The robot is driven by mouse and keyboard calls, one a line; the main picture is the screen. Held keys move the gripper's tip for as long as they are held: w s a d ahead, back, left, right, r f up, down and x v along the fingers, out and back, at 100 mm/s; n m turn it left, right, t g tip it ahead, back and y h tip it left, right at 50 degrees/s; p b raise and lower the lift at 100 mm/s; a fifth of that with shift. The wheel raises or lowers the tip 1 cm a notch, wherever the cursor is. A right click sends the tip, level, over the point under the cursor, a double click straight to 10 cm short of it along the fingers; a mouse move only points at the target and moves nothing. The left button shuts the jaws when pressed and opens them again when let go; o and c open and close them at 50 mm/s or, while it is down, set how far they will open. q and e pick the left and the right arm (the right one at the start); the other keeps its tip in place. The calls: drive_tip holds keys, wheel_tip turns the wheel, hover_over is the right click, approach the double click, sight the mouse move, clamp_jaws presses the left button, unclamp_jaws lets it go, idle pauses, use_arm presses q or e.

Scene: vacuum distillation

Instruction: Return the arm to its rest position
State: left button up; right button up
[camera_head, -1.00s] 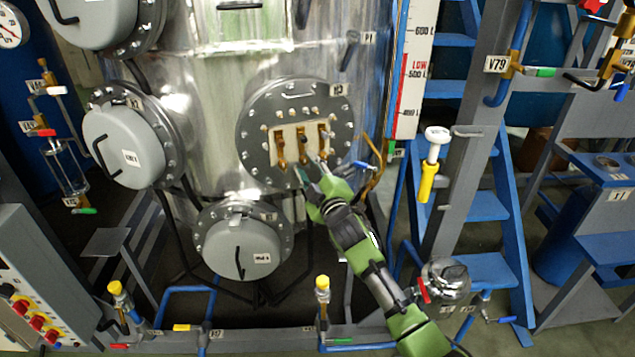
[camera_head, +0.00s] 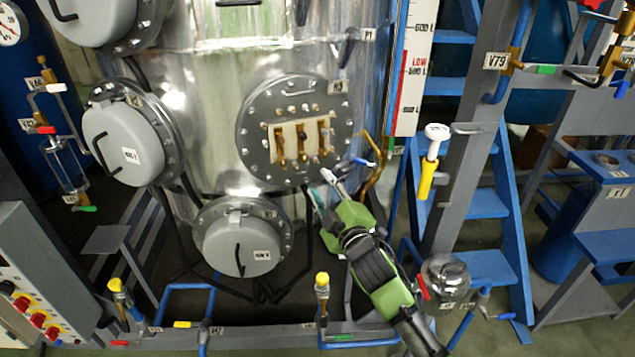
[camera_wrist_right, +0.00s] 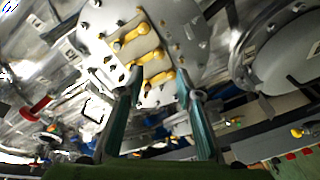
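My right arm comes in from the bottom of the head view, with green and black links. Its gripper (camera_head: 322,187) is just below and right of the round flange (camera_head: 258,170) with the brass terminals (camera_head: 302,142). In the right wrist view, the two fingers of the gripper (camera_wrist_right: 160,85) stand apart with nothing between them. The terminals (camera_wrist_right: 145,55) show beyond the fingertips, clear of them. My left arm and gripper are not in view.
The metal tank (camera_head: 215,75) carries several round covers, one (camera_head: 237,247) left of my right gripper. A brass and blue valve pipe (camera_head: 372,172) is close on the right.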

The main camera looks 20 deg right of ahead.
drive_tip(key=s+f+m+g, duration=0.1)
drive_tip(key=s+f+g, duration=0.3)
drive_tip(key=f, duration=1)
drive_tip(key=s+f+m+g, duration=0.2)
drive_tip(key=s+f, duration=0.4)
drive_tip(key=f, duration=0.7)
drive_tip(key=s+f+m+g, duration=0.15)
drive_tip(key=s+f, duration=0.35)
drive_tip(key=f, duration=0.9)
drive_tip(key=s+f+m+g, duration=0.2)
drive_tip(key=s+f+g, duration=0.3)
drive_tip(key=s+f, duration=1.3)
drive_tip(key=s+f+m+g, duration=0.1)
drive_tip(key=s+f+g, duration=0.1)
drive_tip(key=s, duration=1)
drive_tip(key=s+f+m+g, duration=0.1)
drive_tip(key=s+f+g, duration=0.1)
drive_tip(key=s, duration=1.1)
drive_tip(key=shift+f, duration=0.5)
